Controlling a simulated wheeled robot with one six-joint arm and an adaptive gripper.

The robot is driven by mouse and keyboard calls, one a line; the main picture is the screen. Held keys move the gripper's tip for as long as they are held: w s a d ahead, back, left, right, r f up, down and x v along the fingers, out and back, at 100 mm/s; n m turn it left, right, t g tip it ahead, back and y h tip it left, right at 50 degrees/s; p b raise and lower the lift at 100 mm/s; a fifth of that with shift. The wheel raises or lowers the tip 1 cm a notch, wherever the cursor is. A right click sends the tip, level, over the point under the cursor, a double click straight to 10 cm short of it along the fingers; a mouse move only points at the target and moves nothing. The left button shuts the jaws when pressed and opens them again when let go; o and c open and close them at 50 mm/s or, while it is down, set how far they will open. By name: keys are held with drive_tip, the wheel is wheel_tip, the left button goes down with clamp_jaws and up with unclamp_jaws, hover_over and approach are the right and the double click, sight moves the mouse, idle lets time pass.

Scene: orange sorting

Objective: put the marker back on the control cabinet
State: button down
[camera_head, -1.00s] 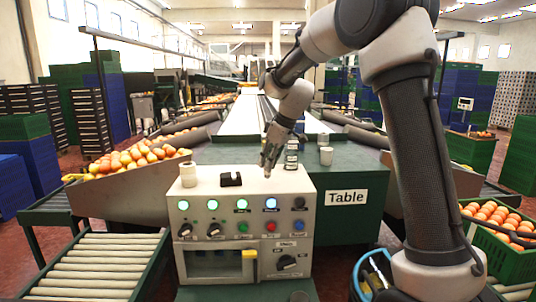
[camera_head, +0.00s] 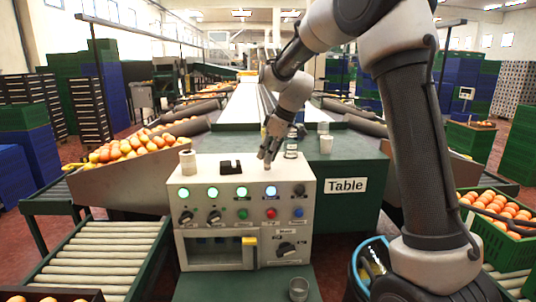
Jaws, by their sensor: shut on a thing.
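The control cabinet (camera_head: 305,236) is a pale box with lit buttons and knobs on its front, in the middle of the head view. My gripper (camera_head: 267,158) points down over the right part of its flat top. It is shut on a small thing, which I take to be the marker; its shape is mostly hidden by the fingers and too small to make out. I cannot tell whether it touches the cabinet top. A white cylinder (camera_head: 188,162) and a black block-like item (camera_head: 231,167) stand on the left and middle of the top.
Behind the cabinet, a jar (camera_head: 291,148) and a white cup (camera_head: 326,144) stand on the green table (camera_head: 365,160). Another cup (camera_head: 299,289) stands low in front. Roller conveyors (camera_head: 100,250) lie left; a crate of oranges (camera_head: 510,250) is at right.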

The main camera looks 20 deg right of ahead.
drive_tip(key=shift+f, duration=0.6)
idle(0.4)
drive_tip(key=c, duration=1.3)
unclamp_jaws()
drive_tip(key=shift+o, duration=0.6)
drive_tip(key=o, duration=0.3)
drive_tip(key=shift+r, duration=4.05)
